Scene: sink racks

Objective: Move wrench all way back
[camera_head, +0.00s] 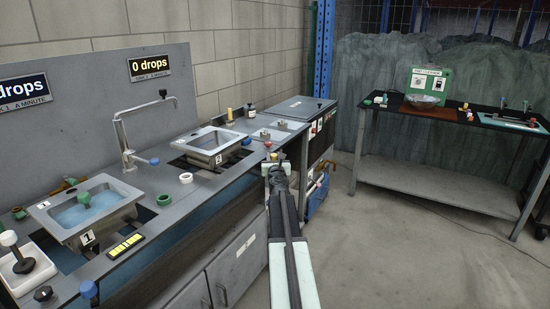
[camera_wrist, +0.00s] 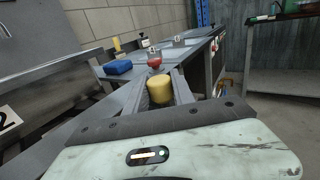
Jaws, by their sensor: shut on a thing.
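My gripper (camera_head: 273,165) is at the front edge of the long counter, right of sink 2. In the wrist view my gripper (camera_wrist: 159,88) is shut on a short yellow cylinder (camera_wrist: 160,92), held between its two fingers. A bit of the yellow piece (camera_head: 274,156) shows at the fingertips in the head view. A red knob (camera_wrist: 154,62) is just beyond the fingertips; I cannot tell whether it touches the yellow piece. I cannot make out a clear wrench shape in either view, nor whether the yellow piece is part of one.
Sink 1 (camera_head: 112,214) holds bluish water; sink 2 (camera_head: 206,157) is further back. A tap (camera_head: 126,130) stands between the sinks. A dark-topped table (camera_head: 447,124) stands at the right, with open floor before it.

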